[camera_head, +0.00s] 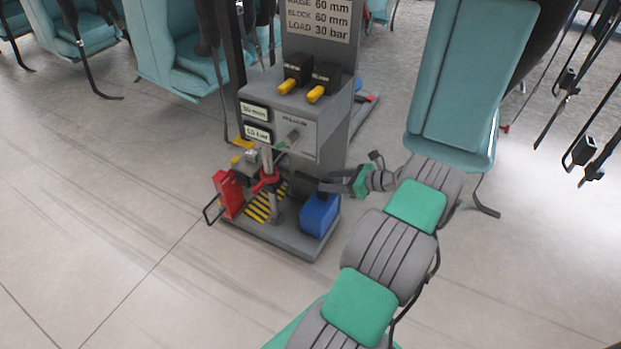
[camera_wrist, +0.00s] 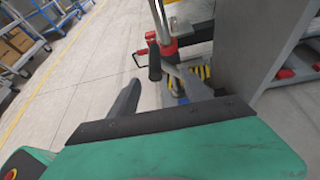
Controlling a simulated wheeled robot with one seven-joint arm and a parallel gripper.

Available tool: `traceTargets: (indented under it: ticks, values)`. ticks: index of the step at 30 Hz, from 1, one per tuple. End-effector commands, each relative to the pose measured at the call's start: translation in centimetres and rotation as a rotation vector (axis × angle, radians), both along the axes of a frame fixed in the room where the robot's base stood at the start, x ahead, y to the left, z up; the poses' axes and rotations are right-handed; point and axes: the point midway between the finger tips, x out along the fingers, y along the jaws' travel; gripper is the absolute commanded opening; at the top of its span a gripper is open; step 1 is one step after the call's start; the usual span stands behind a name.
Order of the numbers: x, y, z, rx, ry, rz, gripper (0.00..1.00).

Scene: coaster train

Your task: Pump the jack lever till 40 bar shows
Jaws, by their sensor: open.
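The jack (camera_head: 267,182), with a red collar and upright silver post, stands on the grey station's base in the head view. In the wrist view its red collar (camera_wrist: 168,47) and a black grip (camera_wrist: 154,62), apparently the lever's end, lie just beyond my fingers. The lower display (camera_head: 257,133) shows a bar value, seemingly 15, but is too small to read surely. The upper display (camera_head: 255,112) shows mm. My gripper (camera_head: 329,184) is open to the right of the jack; in the wrist view its fingers (camera_wrist: 153,76) are spread and look empty.
A sign (camera_head: 318,18) reads 60 mm, 60 mm and load 30 bar. A blue box (camera_head: 320,214) stands below my gripper. A red block (camera_head: 228,194) is left of the jack. Yellow-handled controls (camera_head: 298,80) top the station. Teal seats (camera_head: 465,80) stand around; left floor is clear.

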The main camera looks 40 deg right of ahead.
Motion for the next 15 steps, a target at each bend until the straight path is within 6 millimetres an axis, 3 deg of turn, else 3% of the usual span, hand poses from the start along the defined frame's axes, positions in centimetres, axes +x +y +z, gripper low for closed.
traceTargets:
  ticks: [5, 15]
  values:
    - [1.0, 0.3, 0.5, 0.093, 0.011, -0.041, 0.57]
    - [6.1, 2.4, -1.9, 0.090, 0.012, -0.039, 0.57]
